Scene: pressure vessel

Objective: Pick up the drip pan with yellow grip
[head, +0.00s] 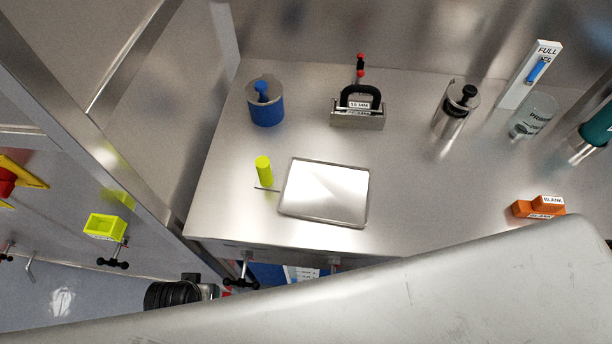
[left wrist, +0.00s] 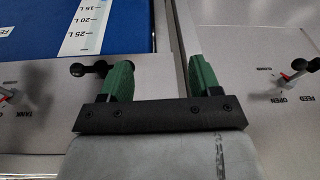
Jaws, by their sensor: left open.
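The drip pan (head: 325,193) is a shallow rectangular metal tray lying flat near the front of the steel bench top. Its yellow grip (head: 264,171) stands upright at the pan's left side. My left gripper shows in the left wrist view (left wrist: 157,82), with two green-padded fingers spread apart and nothing between them. It faces a front panel with valve handles, away from the pan. In the head view a large grey arm link of mine covers the lower right, and the left gripper's fingers cannot be made out. My right gripper is not in view.
Behind the pan stand a blue cylinder (head: 266,107), a weight block with black handle (head: 358,112) and a steel canister (head: 455,108). Orange blocks (head: 538,207) lie at the right. In the left wrist view, valve handles (left wrist: 300,68) stick out from the panel.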

